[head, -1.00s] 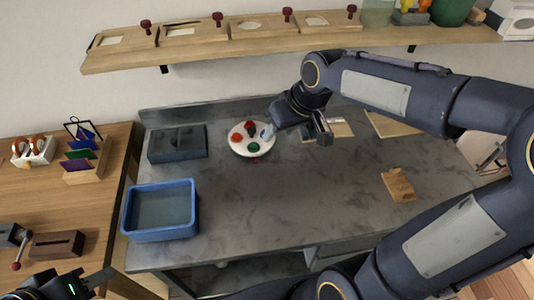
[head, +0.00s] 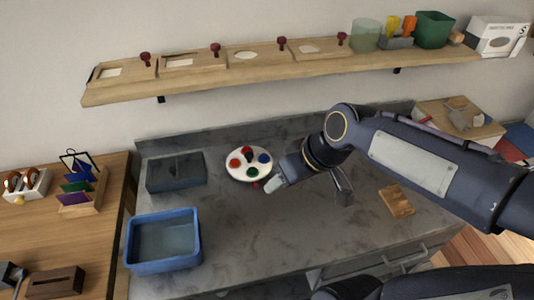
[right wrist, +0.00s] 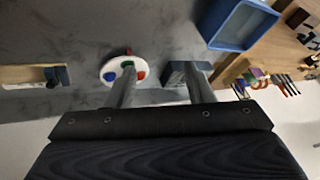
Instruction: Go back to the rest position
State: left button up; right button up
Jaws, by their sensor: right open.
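My right gripper (head: 309,187) is open and empty above the grey worktop (head: 250,225), just right of a round white palette (head: 248,176) with coloured spots. Its two fingers also show apart in the right wrist view (right wrist: 161,88), with nothing between them but worktop and parts of the palette and grey box behind. My right arm comes in from the right and covers part of the worktop's back. My left gripper is not in view.
A blue tub (head: 163,262) stands at the worktop's front left, with a dark grey box (head: 176,173) behind it. A wooden block (head: 396,200) lies right of my gripper. A wooden shelf (head: 280,74) runs above. The worktop's middle front is clear.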

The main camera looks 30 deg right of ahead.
jog(key=s+a+f+m, duration=0.2)
jog(key=s+m, duration=0.1)
jog(key=s, duration=0.6)
jog(key=shift+f+t, duration=0.4)
